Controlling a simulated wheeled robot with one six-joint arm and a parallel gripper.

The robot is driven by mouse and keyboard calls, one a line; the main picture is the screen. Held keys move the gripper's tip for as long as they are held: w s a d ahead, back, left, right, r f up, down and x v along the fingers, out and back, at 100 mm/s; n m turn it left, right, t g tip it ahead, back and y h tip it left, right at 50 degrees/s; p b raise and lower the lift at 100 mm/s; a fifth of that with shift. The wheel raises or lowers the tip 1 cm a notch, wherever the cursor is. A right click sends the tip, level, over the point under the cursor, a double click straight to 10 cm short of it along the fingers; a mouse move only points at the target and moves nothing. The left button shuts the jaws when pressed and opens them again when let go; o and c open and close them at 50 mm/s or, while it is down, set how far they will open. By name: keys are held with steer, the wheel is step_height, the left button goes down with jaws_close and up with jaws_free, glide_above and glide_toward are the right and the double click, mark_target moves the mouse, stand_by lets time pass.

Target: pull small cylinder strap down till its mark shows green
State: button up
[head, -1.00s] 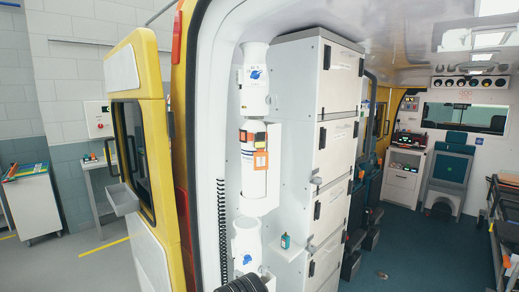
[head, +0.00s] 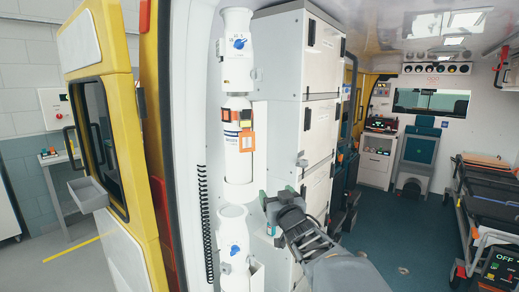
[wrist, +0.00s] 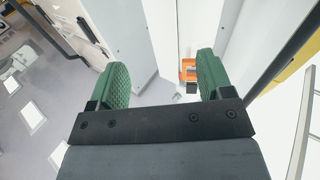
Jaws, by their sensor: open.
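The small white cylinder (head: 238,165) stands upright on the wall mount at the left of the cabinets. A dark strap with orange patches (head: 236,116) crosses its upper part, and an orange square tag (head: 246,141) hangs below. I see no green on it; the mark is too small to tell. My gripper (head: 268,203) is open and empty, below and to the right of the cylinder, in front of the cabinet. In the wrist view, an orange piece (wrist: 187,70) shows beyond the green-padded fingers (wrist: 162,82), close to the right finger, apart from both.
White holders with blue knobs sit above (head: 238,62) and below (head: 232,236) the cylinder. A black coiled cord (head: 206,215) hangs to the left. Stacked white cabinets (head: 310,75) stand to the right. A yellow open door (head: 103,45) is at the far left.

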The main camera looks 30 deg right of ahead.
mark_target(247, 150)
steer(key=a+r+n+t+y, duration=0.2)
steer(key=a+r+t+y, duration=0.15)
steer(key=r, duration=0.25)
steer(key=shift+y, duration=0.25)
steer(key=p+x, duration=0.5)
steer(key=x, duration=0.8)
steer(key=shift+d, duration=0.1)
steer(key=shift+s, duration=0.1)
steer(key=c, duration=1.2)
steer(key=shift+o, duration=0.2)
step_height(247, 150, down, 5)
steer(key=b, duration=0.5)
steer(key=shift+f+b, duration=0.2)
steer(key=shift+b, duration=0.15)
steer(key=shift+r, duration=0.1)
